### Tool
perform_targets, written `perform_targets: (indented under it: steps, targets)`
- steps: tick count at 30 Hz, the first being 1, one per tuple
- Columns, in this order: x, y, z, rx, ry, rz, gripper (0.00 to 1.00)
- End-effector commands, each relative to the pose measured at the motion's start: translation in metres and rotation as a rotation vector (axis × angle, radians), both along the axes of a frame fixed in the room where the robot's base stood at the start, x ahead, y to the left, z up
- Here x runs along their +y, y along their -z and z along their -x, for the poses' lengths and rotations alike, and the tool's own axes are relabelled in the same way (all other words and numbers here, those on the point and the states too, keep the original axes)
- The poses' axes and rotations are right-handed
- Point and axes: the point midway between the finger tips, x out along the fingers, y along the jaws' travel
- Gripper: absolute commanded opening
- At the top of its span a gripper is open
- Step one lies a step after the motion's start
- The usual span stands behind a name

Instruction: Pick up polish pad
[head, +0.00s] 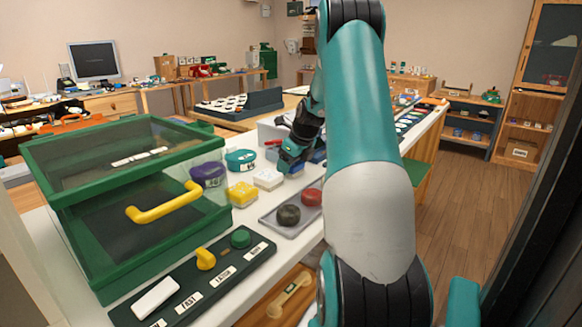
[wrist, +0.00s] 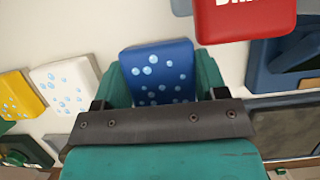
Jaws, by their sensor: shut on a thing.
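A blue pad with pale bubble spots (wrist: 158,72) sits between the jaws of my gripper (wrist: 160,85) in the wrist view, with a green jaw against each side. Its near end is hidden behind the dark gripper bar. In the head view my gripper (head: 291,160) points down over the white counter, and the pad is mostly hidden there. A white bubble-spotted pad (head: 268,179) and a yellow one (head: 242,194) lie to its left; they also show at the left of the wrist view, the white (wrist: 64,85) and the yellow (wrist: 18,95).
A green case with a yellow handle (head: 130,220) stands at the left. Purple (head: 208,175) and teal (head: 240,160) tins stand near the pads. A grey tray (head: 268,221) holds black and red round pieces. A red lettered box (wrist: 245,20) is close to my gripper.

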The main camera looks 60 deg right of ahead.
Motion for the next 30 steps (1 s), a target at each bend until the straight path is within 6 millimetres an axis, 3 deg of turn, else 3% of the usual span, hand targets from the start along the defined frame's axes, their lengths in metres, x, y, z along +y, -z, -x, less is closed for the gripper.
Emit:
perform_targets:
  steps: [5, 11, 30]
  targets:
    - [0.000, -0.006, 0.000, -0.002, 0.001, 0.002, 0.42]
    - [-0.001, -0.031, 0.000, -0.003, 0.000, 0.003, 0.42]
    - [-0.001, -0.178, 0.000, -0.002, 0.000, 0.002, 0.42]
